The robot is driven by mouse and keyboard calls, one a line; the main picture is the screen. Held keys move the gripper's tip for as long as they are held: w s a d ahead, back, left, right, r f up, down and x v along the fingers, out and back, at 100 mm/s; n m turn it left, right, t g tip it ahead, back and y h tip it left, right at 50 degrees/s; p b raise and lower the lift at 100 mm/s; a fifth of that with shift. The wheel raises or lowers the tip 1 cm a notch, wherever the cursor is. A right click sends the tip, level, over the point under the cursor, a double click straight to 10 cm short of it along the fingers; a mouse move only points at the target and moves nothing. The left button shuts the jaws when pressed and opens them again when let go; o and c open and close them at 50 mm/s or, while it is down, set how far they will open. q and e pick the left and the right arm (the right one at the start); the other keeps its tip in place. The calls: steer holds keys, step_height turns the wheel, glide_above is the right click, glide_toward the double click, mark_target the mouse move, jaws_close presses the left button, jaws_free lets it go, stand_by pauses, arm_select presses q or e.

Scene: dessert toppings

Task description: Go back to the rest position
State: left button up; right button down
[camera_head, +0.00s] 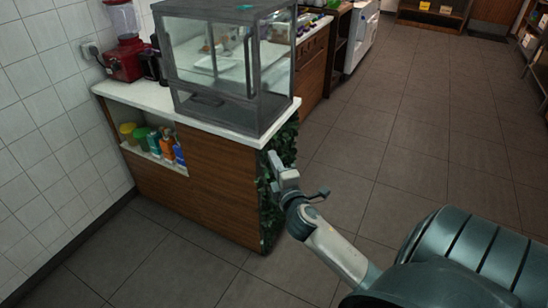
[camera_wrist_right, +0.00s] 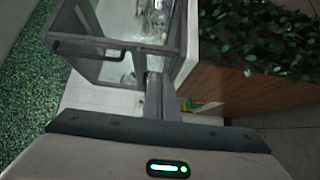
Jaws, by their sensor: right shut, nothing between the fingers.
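My right gripper (camera_head: 283,172) reaches in from the lower right in the head view, in front of the leafy end of the counter. It is shut and empty. It also shows in the right wrist view (camera_wrist_right: 163,78), fingers together, with the glass case (camera_wrist_right: 92,40) and the counter's wooden side beyond it. I cannot tell from these views whether it touches the leaves. My left gripper is not in view.
A wooden counter (camera_head: 212,185) with a white top carries a glass display case (camera_head: 235,65) and a red blender (camera_head: 122,58). Bottles (camera_head: 167,145) stand on its shelf. Leafy greenery (camera_head: 268,200) covers its end. The tiled floor (camera_head: 440,130) to the right is clear.

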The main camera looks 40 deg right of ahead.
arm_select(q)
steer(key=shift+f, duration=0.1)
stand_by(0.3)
arm_select(e)
steer(key=s+a+f+m+g+y, duration=0.1)
steer(key=s+a+f+g+y, duration=0.2)
steer(key=f, duration=1)
steer(key=s+a+f+m+g, duration=0.2)
steer(key=s+a+f, duration=0.2)
steer(key=f, duration=0.9)
steer(key=s+a+f+m+g+y, duration=0.1)
steer(key=s+a+f+g+y, duration=0.2)
steer(key=f, duration=1.1)
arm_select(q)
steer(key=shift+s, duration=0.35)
arm_select(e)
steer(key=s+a+f+m+g, duration=0.1)
steer(key=s+a+f, duration=0.4)
steer(key=s, duration=0.6)
steer(key=s+a+f+m+g+y, duration=0.1)
steer(key=s+a+f, duration=0.4)
steer(key=s+f, duration=0.5)
steer(key=s+a+f+m+g+y, duration=0.1)
steer(key=s+a+f+m+g, duration=0.2)
steer(key=s+f, duration=0.4)
steer(key=shift+s+a+f+m, duration=0.3)
steer(key=shift+s+a+m, duration=0.7)
steer(key=shift+s, duration=1.35)
steer(key=shift+a+n, duration=0.25)
steer(key=shift+n, duration=0.05)
